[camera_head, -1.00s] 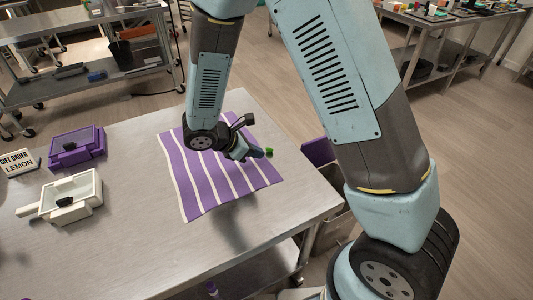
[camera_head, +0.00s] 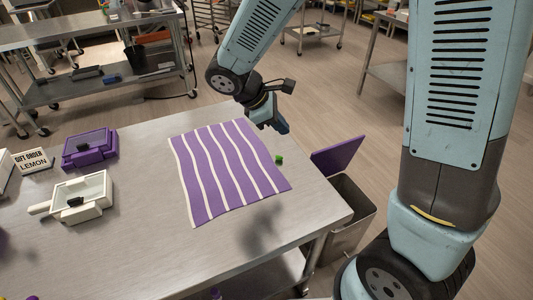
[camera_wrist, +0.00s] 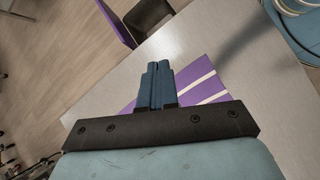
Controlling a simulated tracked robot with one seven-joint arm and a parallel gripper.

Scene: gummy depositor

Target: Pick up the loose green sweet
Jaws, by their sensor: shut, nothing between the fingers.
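The loose green sweet (camera_head: 279,160) is a small green cube. My gripper (camera_head: 282,127) is above the table's right edge, over and apart from the sweet in the head view. Its blue fingers are together and empty. In the wrist view my gripper (camera_wrist: 156,66) points at the table edge; the striped mat (camera_wrist: 198,75) shows behind the fingers. The sweet does not show in that view.
A grey bin (camera_head: 345,218) with a raised purple lid (camera_head: 337,155) stands against the table's right side. A purple box (camera_head: 89,148), a white box (camera_head: 80,198) with a handle and a sign reading LEMON (camera_head: 35,161) stand at the table's left.

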